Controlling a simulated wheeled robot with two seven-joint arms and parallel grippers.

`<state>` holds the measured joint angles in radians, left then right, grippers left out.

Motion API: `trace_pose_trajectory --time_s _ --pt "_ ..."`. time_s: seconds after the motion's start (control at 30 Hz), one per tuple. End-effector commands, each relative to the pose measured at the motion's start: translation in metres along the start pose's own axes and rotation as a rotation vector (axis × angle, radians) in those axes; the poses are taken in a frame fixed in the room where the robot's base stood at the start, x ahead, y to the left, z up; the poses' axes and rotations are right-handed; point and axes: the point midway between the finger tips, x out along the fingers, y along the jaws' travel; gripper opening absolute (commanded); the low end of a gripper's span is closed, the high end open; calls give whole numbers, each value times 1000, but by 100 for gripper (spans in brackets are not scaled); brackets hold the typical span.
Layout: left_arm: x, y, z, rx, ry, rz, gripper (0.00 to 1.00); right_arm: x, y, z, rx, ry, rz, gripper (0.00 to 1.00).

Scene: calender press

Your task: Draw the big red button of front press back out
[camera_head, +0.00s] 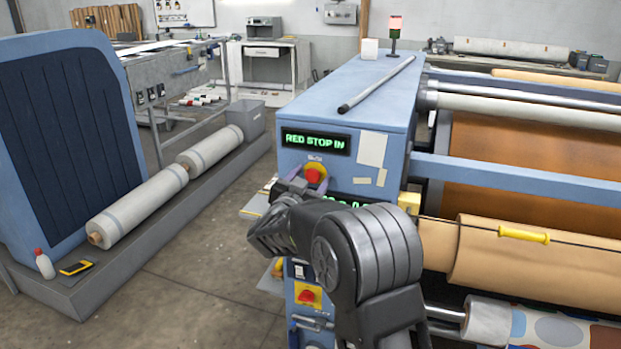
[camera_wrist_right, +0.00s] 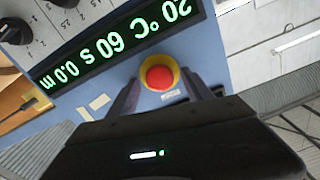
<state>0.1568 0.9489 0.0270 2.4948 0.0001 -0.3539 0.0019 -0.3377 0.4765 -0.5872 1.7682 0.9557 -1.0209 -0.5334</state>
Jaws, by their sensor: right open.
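The big red button (camera_head: 315,174) is on the upper front face of the blue press (camera_head: 340,105), just under a green-lit display (camera_head: 315,141) reading "RED STOP IN". In the right wrist view the red button (camera_wrist_right: 159,77) sits in a yellow ring. My right gripper (camera_head: 302,187) is at the button in the head view and hides part of the panel below it. In the right wrist view the open fingers of my right gripper (camera_wrist_right: 161,85) stand on either side of the button, with gaps beside the red cap. My left gripper is not in view.
A second display (camera_wrist_right: 118,42) with numbers and several black knobs (camera_wrist_right: 16,31) are beside the button. Lower on the press is a red knob on a yellow plate (camera_head: 308,297). A metal bar (camera_head: 376,84) lies on top. Floor at the left (camera_head: 205,265) is clear.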

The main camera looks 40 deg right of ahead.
Motion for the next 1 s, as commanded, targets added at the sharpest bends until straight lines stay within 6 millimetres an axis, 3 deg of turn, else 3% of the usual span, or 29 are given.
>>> trace_pose_trajectory --time_s 0.73,1.0 --pt "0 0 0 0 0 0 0 0 0 0 0 0 0 1" --pt "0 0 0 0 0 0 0 0 0 0 0 0 0 0"
